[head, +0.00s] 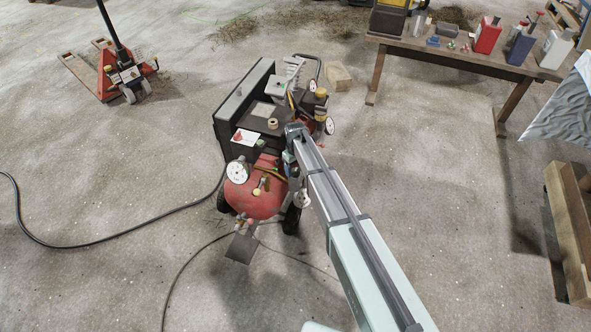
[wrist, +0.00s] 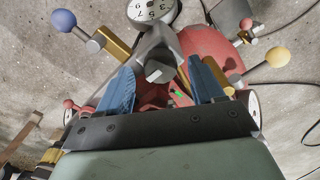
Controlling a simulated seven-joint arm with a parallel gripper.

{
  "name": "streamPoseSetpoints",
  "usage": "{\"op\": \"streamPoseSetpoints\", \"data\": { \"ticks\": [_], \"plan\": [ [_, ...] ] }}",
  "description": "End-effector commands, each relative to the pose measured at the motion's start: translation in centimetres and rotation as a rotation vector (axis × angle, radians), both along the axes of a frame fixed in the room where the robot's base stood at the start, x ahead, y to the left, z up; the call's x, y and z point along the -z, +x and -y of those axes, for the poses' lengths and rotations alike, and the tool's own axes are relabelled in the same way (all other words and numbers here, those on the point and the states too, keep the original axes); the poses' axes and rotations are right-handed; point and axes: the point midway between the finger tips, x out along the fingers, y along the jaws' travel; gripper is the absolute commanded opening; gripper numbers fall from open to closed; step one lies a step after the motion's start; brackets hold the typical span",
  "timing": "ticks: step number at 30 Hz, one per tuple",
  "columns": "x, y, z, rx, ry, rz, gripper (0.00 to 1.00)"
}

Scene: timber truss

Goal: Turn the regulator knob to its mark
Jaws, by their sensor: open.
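The red compressor (head: 258,200) stands on the concrete floor, with a white gauge (head: 238,173) at its front left. My gripper (wrist: 162,82) is over it, with its two blue fingers spread apart in the wrist view. A grey, blocky part (wrist: 158,62), seemingly the regulator knob, shows between and just beyond the fingers. I see gaps beside it, and cannot tell whether either finger touches it. A small green patch (wrist: 179,94) on a red part lies near the right finger; I cannot tell if it is the mark. In the head view my arm hides the fingertips and knob.
Levers with a blue ball (wrist: 63,20) and a yellow ball (wrist: 278,57) stick out on either side of my gripper. A dial gauge (wrist: 152,10) is beyond it. A table (head: 450,57) with bottles stands at upper right. Hoses cross the floor at left.

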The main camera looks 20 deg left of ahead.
Motion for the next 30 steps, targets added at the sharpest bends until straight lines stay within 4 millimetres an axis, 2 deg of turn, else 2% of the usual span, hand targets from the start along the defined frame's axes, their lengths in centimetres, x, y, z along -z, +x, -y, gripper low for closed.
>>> {"op": "streamPoseSetpoints", "data": {
  "ticks": [12,18,24,30],
  "plan": [
    [-7.9,-0.1,0.0,0.000,0.000,0.001,0.67],
    [-10.8,0.0,0.0,0.000,0.001,0.001,0.67],
    [-12.3,-0.1,0.0,-0.001,-0.001,-0.001,0.67],
    [-12.6,0.0,0.0,-0.001,-0.001,-0.001,0.67]
  ]
}}
